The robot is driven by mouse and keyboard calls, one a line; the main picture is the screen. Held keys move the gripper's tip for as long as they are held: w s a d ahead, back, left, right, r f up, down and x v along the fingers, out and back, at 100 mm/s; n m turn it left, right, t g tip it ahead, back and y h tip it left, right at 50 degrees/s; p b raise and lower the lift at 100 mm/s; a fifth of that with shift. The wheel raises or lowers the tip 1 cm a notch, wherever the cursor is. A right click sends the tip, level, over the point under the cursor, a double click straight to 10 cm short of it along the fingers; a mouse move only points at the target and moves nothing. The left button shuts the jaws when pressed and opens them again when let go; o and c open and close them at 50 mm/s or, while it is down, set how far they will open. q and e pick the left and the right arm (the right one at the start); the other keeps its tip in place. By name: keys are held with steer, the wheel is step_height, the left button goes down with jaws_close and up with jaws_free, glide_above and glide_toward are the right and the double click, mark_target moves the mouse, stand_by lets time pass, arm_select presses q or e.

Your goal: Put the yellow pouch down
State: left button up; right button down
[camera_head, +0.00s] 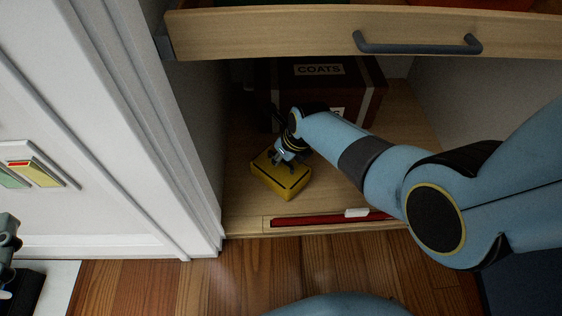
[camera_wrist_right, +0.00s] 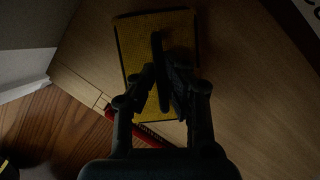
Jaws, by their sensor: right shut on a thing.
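The yellow pouch (camera_head: 283,180) is a small boxy block with a dark line along its top. It is at the front left of the wooden cabinet floor (camera_head: 240,205). My right gripper (camera_head: 282,160) reaches in from the right and is shut on the top of the pouch. In the right wrist view the pouch (camera_wrist_right: 132,50) lies under the fingers (camera_wrist_right: 163,70), close to the floor; I cannot tell whether it touches. At the left edge of the head view a grey part of my left arm shows, but its fingers cannot be made out.
A dark red box labelled COATS (camera_head: 320,85) stands behind the pouch. A red strip (camera_head: 310,220) runs along the cabinet's front edge. An open drawer with a dark handle (camera_head: 415,47) hangs above. A white wall panel (camera_head: 190,130) bounds the left.

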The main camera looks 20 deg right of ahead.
arm_select(q)
step_height(320, 180, up, 8)
steer(key=w+m+t+h, duration=0.1)
steer(key=w+t, duration=0.1)
steer(key=t, duration=0.1)
steer(key=shift+w+d+f+t+b, duration=0.15)
steer(key=shift+w+d+t+b, duration=0.15)
steer(key=shift+d+b, duration=0.15)
arm_select(e)
steer(key=shift+f, duration=0.7)
steer(key=shift+f, duration=0.15)
arm_select(q)
steer(key=shift+r, duration=0.45)
arm_select(e)
steer(key=c, duration=1.4)
jaws_free()
steer(key=shift+c, duration=0.2)
